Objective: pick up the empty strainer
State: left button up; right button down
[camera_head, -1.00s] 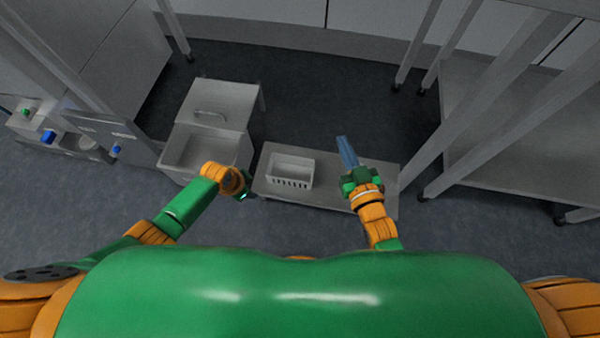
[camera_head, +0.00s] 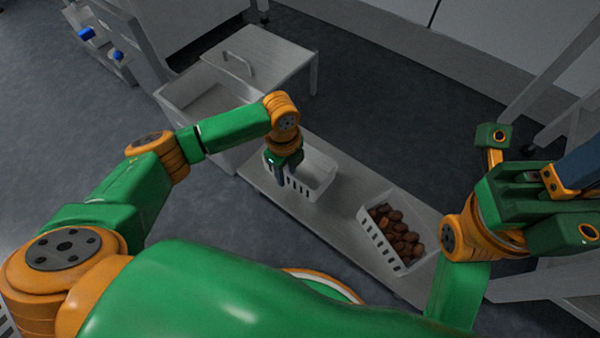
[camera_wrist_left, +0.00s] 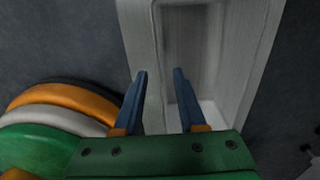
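The empty strainer (camera_head: 318,178) is a white, slotted rectangular basket on the low grey bench in the head view. My left gripper (camera_head: 281,178) points down at its near left side, and its hand hides part of the rim. In the left wrist view the two blue fingers (camera_wrist_left: 160,72) are apart with nothing clamped between them. One pale edge of the strainer (camera_wrist_left: 157,50) runs between the fingers; whether they touch it I cannot tell. My right gripper (camera_head: 580,170) is at the right edge, raised, its fingertips partly cut off.
A second white strainer (camera_head: 375,243) full of brown dates stands further right on the bench (camera_head: 340,220). A grey open bin (camera_head: 190,105) and a cabinet with a handle (camera_head: 265,55) stand behind left. Metal frame legs rise at the right.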

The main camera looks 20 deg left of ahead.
pick_arm(q)
grip_shut()
dwell(1.4)
